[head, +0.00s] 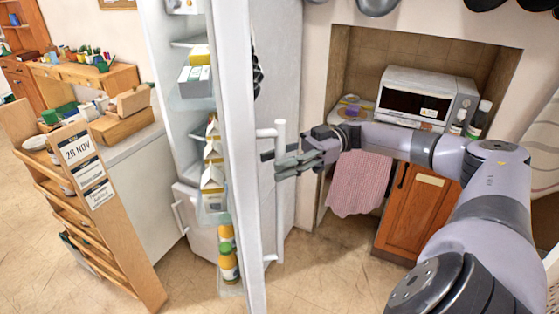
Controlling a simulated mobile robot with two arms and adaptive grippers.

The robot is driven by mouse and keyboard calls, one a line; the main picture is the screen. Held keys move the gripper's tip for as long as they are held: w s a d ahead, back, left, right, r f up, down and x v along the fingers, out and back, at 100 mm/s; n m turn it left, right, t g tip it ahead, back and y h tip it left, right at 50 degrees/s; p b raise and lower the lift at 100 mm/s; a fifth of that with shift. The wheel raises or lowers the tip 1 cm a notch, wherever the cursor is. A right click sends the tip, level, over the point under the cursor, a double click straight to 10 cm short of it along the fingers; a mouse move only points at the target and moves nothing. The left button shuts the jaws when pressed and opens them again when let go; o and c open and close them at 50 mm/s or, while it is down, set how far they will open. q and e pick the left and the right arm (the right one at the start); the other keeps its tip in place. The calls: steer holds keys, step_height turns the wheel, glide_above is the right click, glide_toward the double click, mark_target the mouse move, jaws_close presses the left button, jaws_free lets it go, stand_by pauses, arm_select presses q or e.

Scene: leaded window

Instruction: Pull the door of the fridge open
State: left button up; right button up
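The fridge door (238,120) stands open and is seen nearly edge-on. Its inner side, with shelves of cartons and bottles, faces left. A white vertical bar handle (281,225) is on the right of the door. My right gripper (279,164) is at the upper part of this handle, reaching in from the right. One finger passes behind the bar and the other shows in front of it. I cannot tell whether the fingers press on the bar. My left gripper is not in view.
A wooden rack (85,215) and a counter (140,150) with boxes stand left of the door. A white microwave (428,95) sits in a niche at right, above a pink cloth (357,185) and a wooden cabinet (412,215). Tiled floor (325,265) is clear below my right arm.

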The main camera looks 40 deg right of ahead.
steer(key=v, duration=1.2)
stand_by(0.5)
